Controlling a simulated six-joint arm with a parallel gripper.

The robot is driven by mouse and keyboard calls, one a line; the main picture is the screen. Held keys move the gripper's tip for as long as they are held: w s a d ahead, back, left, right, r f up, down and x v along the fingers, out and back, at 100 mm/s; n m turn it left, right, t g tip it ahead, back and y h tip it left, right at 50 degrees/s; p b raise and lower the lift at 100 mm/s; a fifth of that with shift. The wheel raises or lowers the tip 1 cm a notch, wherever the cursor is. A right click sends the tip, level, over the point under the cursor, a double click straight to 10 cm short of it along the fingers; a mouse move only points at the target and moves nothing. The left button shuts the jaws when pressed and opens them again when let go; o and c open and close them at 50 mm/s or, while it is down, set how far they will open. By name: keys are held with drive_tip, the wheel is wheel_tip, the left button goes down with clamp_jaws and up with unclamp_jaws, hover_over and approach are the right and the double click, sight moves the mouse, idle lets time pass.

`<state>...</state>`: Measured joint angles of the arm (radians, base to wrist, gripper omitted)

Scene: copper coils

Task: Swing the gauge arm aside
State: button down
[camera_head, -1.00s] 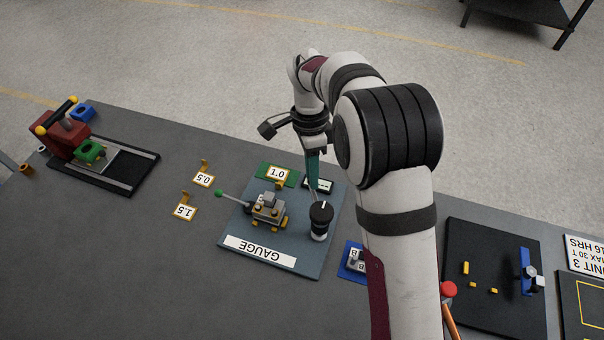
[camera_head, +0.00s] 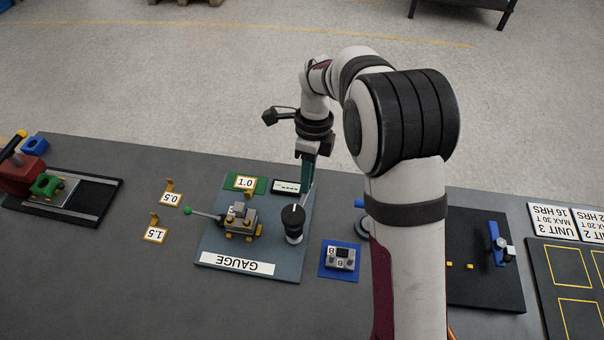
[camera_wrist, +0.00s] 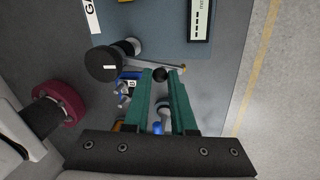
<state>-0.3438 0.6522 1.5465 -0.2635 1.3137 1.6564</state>
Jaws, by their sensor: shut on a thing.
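The gauge stands on a blue-grey plate (camera_head: 215,245) labelled GAUGE; its dark post (camera_head: 294,225) has a wide black cap, which also shows in the wrist view (camera_wrist: 104,63). A thin gauge arm (camera_wrist: 143,63) reaches out from the post towards my teal fingertips (camera_wrist: 165,72). My gripper (camera_head: 306,192) points down just right of and behind the post. It is shut on the gauge arm's outer end, beside a dark ball; the exact contact is partly hidden by the fingers.
A grey fixture (camera_head: 241,222) with a green-knobbed lever sits left of the post. Behind are a green block tagged 1.0 (camera_head: 246,183) and a small display (camera_head: 287,187). A blue pad (camera_head: 327,272) with a grey part lies to the right. Bare bench lies in front of the plate.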

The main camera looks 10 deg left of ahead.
drive_tip(key=shift+d+m, duration=0.25)
drive_tip(key=shift+m, duration=0.05)
drive_tip(key=c, duration=0.7)
unclamp_jaws()
drive_tip(key=shift+c, duration=0.2)
wheel_tip(320, 180, up, 16)
drive_tip(key=w, duration=0.3)
drive_tip(key=shift+d+f, duration=0.2)
drive_tip(key=shift+d, duration=0.1)
